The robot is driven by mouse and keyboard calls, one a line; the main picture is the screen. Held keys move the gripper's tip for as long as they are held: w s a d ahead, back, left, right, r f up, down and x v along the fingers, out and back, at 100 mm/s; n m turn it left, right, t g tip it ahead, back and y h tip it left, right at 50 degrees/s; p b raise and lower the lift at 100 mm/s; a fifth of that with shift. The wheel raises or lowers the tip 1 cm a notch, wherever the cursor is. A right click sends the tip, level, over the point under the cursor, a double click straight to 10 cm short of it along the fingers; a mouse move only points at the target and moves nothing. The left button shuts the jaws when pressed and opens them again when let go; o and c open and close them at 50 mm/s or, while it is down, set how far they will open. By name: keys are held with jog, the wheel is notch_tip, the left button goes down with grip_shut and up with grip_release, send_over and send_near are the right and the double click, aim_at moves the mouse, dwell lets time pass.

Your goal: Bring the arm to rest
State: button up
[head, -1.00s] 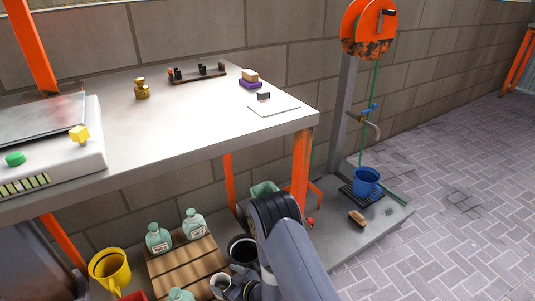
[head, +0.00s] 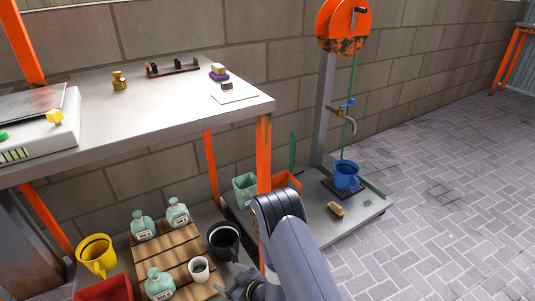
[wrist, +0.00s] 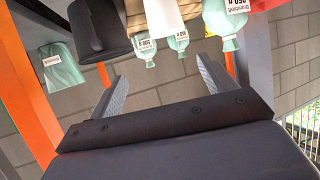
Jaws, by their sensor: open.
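My arm comes up from the bottom of the head view, with its dark elbow in front of the table's orange front leg. My gripper (head: 240,287) is low in the head view, near the white cup and the lower shelf. In the wrist view my gripper (wrist: 158,85) shows two grey fingers spread wide apart. Nothing is between the fingers. The wrist picture shows bottles and a wooden board upside down beyond the fingers.
The steel table (head: 180,105) stands left, with a scale and small items. Below are bottles (head: 159,283), a white cup (head: 199,269), a black bucket (head: 223,240) and a yellow mug (head: 97,255). A blue bucket (head: 346,175) stands right of my arm. Paved floor at right is clear.

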jog(key=w+d+r+m+t+h, duration=0.1)
jog(key=d+r+m+t+h, duration=0.2)
jog(key=d+r, duration=0.5)
jog(key=d+m, duration=0.1)
jog(key=d, duration=0.2)
jog(key=shift+w, duration=0.1)
